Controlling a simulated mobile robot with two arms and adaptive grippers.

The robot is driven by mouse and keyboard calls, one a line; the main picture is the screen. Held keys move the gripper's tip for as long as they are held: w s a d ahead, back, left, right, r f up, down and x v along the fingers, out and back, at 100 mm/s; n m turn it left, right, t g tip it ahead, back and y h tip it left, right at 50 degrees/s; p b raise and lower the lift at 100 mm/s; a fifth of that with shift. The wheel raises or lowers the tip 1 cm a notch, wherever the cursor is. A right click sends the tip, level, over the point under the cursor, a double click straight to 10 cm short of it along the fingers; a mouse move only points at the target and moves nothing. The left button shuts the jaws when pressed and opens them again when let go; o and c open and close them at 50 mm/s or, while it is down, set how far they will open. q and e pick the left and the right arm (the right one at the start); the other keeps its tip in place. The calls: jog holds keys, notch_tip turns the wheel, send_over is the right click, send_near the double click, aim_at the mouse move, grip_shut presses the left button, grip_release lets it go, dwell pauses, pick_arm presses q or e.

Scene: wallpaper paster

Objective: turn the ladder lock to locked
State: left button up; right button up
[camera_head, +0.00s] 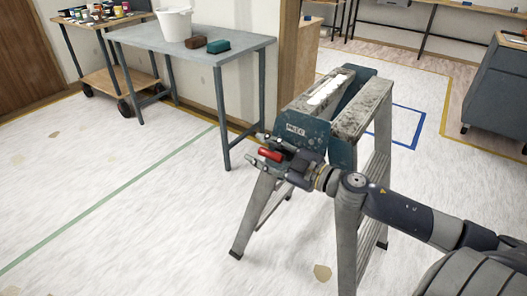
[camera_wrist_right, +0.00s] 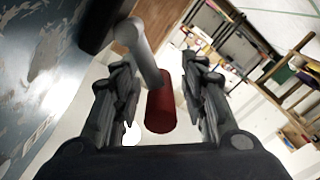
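The stepladder (camera_head: 362,108) stands on the floor with its legs spread, its top worn and paint-marked. Its lock is a lever with a red grip (camera_head: 270,154) at the ladder's left side, just below the top. In the right wrist view the red grip (camera_wrist_right: 160,103) hangs from a grey bent rod (camera_wrist_right: 138,45). My right gripper (camera_head: 264,146) is open, with one finger on each side of the red grip. In the wrist view a gap shows between the grip and each finger. My left gripper is not in view.
A grey table (camera_head: 180,43) with a white bucket (camera_head: 174,24), a brown block and a green block stands behind left. A cart (camera_head: 120,77) with paint pots is beside it. A dark cabinet (camera_head: 495,88) stands at right. The floor at left is clear.

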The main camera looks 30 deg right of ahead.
grip_shut()
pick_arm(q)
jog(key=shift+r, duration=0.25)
pick_arm(e)
jog(key=shift+s+a+f+n, duration=0.1)
jog(key=shift+a+f+n, duration=0.1)
jog(key=shift+n, duration=0.3)
jog(key=shift+f+p, duration=0.1)
jog(key=shift+p, duration=0.25)
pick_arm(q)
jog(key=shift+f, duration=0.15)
pick_arm(e)
notch_tip(320, 180, down, 6)
jog(key=n, duration=1.2)
pick_arm(q)
jog(key=shift+b, duration=0.3)
pick_arm(e)
jog(key=shift+s+f+n, duration=0.1)
jog(key=shift+n, duration=0.2)
